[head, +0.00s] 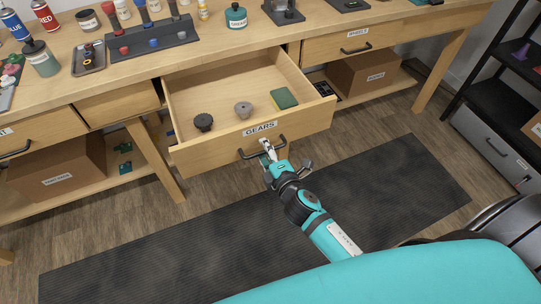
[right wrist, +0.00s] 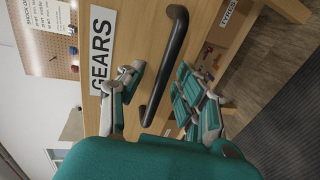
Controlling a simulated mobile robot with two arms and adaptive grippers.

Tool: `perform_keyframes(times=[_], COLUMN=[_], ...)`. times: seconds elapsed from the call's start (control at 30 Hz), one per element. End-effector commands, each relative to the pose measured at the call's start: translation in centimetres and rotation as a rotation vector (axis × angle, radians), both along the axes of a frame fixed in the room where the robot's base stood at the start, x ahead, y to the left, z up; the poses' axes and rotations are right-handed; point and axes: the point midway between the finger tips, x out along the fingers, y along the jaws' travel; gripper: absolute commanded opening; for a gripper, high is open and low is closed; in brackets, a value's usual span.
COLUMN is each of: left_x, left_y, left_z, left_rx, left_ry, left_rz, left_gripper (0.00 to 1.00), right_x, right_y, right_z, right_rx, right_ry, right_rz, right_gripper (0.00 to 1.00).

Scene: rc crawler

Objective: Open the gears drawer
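The gears drawer (head: 300,118), with a white "GEARS" label (head: 260,129) on its front, is pulled well out from the workbench. My right gripper (head: 269,154) is at the drawer's black bar handle (head: 247,155). In the right wrist view the handle (right wrist: 166,65) passes between the spread fingers of the gripper (right wrist: 163,90), with gaps showing on both sides. My left gripper is not in view.
The workbench top (head: 215,52) holds paint cans, jars and a tool rack (head: 150,36). A "WHEELS" drawer (head: 350,44) is shut at right. Cardboard boxes (head: 58,172) sit on the lower shelf. A dark mat (head: 180,250) covers the floor in front; a black shelf (head: 500,65) stands right.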

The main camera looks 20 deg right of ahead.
Motion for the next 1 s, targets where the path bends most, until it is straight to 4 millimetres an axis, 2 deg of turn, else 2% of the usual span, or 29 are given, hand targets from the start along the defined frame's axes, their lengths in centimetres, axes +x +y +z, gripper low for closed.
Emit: perform_keyframes(times=[0.17, 0.4, 0.6, 0.77, 1.0], left_x=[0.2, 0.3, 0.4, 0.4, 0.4], left_y=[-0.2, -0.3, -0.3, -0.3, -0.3], left_z=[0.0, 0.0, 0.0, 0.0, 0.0], left_rx=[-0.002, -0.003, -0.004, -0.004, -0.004], left_ry=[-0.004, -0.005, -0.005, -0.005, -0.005], left_rz=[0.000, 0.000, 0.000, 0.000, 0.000], left_gripper=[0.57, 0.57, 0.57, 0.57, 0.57], right_x=[-2.5, -7.6, -10.5, -11.4, -11.5], right_y=[-0.1, -0.2, -0.4, -0.4, -0.4], right_z=[0.4, 1.4, 2.1, 2.4, 2.4], right_rx=[0.000, 0.002, 0.001, 0.000, 0.000], right_ry=[0.003, 0.004, 0.002, 0.000, 0.000], right_rz=[0.000, -0.001, -0.002, 0.000, 0.000], right_gripper=[0.34, 0.34, 0.34, 0.34, 0.34])
